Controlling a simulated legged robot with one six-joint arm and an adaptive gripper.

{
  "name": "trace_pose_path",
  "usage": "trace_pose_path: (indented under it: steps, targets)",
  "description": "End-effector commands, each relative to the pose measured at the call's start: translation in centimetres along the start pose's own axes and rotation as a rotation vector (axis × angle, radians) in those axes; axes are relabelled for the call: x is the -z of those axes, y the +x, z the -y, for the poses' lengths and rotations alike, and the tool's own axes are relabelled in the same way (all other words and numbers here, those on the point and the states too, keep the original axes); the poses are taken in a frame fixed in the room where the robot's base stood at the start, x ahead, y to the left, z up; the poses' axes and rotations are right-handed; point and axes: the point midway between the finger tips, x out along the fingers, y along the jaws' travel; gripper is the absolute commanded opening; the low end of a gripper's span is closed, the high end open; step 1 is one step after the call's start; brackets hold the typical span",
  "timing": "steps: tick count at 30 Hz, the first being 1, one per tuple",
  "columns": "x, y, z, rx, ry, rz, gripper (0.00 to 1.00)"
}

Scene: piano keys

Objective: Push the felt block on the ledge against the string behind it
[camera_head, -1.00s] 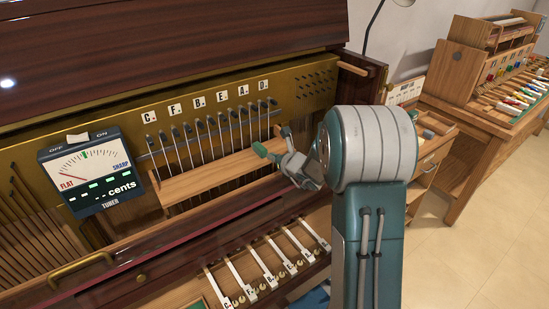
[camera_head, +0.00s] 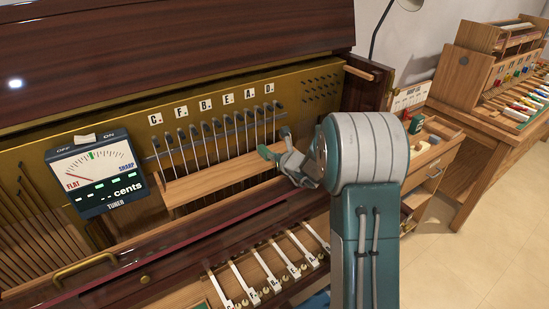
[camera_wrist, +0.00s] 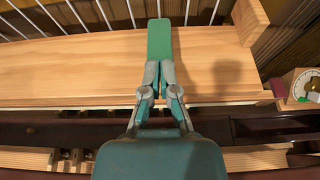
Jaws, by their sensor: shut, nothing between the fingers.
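The green felt block (camera_head: 265,152) rests near the right end of the wooden ledge (camera_head: 210,182). In the wrist view the block (camera_wrist: 159,38) points away from me, its far end overlapping the row of strings; I cannot tell whether it touches the string (camera_wrist: 158,8) behind it. My gripper (camera_wrist: 158,74) is shut and empty, its fingertips at the near end of the block, over the ledge (camera_wrist: 70,75). In the head view my gripper (camera_head: 284,156) is right of the block, and my arm hides part of the area behind it.
A wooden end piece (camera_wrist: 250,20) stands at the ledge's right end. A tuner (camera_head: 95,172) hangs at the left, its needle toward FLAT. Lettered keys (camera_head: 270,265) lie below the ledge. A bench with coloured pieces (camera_head: 510,95) stands at the far right.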

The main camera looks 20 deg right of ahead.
Motion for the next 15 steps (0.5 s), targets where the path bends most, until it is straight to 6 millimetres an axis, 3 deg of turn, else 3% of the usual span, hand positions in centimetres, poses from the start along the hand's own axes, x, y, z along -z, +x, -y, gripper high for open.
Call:
trace_pose_path:
  steps: [15]
  targets:
    - [-0.5, 1.4, 0.0, 0.000, 0.000, -0.001, 0.00]
